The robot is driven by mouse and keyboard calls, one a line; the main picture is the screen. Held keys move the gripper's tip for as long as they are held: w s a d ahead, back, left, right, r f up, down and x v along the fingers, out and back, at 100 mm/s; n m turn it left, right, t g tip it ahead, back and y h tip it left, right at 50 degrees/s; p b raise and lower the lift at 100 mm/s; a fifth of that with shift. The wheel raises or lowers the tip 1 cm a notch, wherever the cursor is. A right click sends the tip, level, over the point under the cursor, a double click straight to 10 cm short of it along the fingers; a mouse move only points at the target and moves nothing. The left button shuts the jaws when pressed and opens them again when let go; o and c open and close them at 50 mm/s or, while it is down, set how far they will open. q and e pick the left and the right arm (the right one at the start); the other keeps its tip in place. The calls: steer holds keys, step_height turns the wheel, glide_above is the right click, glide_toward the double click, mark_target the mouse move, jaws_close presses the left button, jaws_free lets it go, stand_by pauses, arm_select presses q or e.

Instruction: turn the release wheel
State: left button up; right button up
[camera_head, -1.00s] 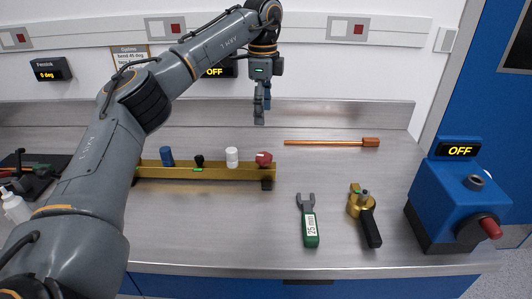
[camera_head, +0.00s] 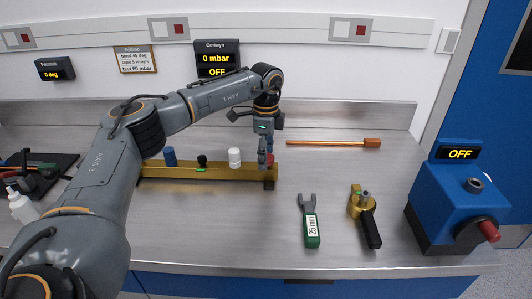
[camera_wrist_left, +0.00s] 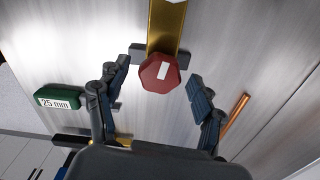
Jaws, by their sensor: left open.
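The red wheel (camera_wrist_left: 166,84), six-sided with a white mark on top, sits at the end of the brass bar (camera_wrist_left: 168,28) in the left wrist view. In the head view only part of the red wheel (camera_head: 274,158) shows, at the bar's right end behind my fingers. My left gripper (camera_head: 265,163) points down just above it. In the left wrist view its two fingers are spread, one on each side of the wheel with gaps between. It appears empty. My right gripper is not in view.
The brass bar (camera_head: 215,171) also carries a blue cap (camera_head: 169,156), a black knob (camera_head: 202,161) and a white cap (camera_head: 235,157). A copper rod (camera_head: 325,143), a green-handled wrench (camera_head: 311,228), a brass tool (camera_head: 364,210) and a blue machine (camera_head: 455,205) lie to the right.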

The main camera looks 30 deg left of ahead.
arm_select(q)
steer(key=c, duration=1.2)
steer(key=shift+o, duration=0.2)
steer(key=shift+r, duration=0.1)
